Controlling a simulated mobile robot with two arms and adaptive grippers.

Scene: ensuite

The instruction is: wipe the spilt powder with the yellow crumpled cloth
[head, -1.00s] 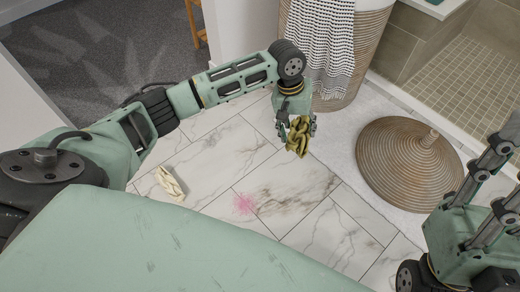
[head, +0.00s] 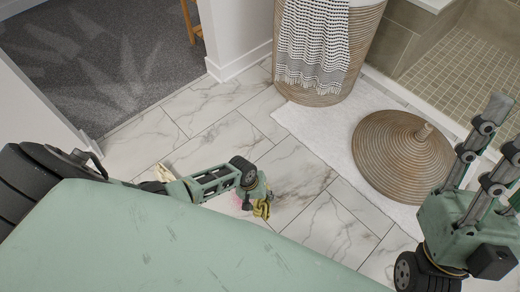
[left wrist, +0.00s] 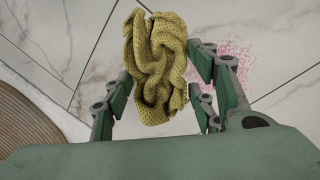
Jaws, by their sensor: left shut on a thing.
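The yellow crumpled cloth (left wrist: 157,62) is held between the fingers of my left gripper (left wrist: 160,95). In the head view my left gripper (head: 262,203) is low over the marble-look tiles with the cloth (head: 262,210) below it. The pink powder (left wrist: 236,50) is a speckled patch on the tiles, to the right of the cloth in the left wrist view and partly behind a finger. In the head view my left arm hides most of it. I cannot tell whether the cloth touches the floor. My right gripper (head: 497,150) is raised at the right edge, empty, its fingers apart and partly cut off.
A round woven lid (head: 395,160) lies on a white mat (head: 335,143). A wicker basket (head: 360,45) with a patterned towel (head: 312,45) stands at the back. The tiles between are clear.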

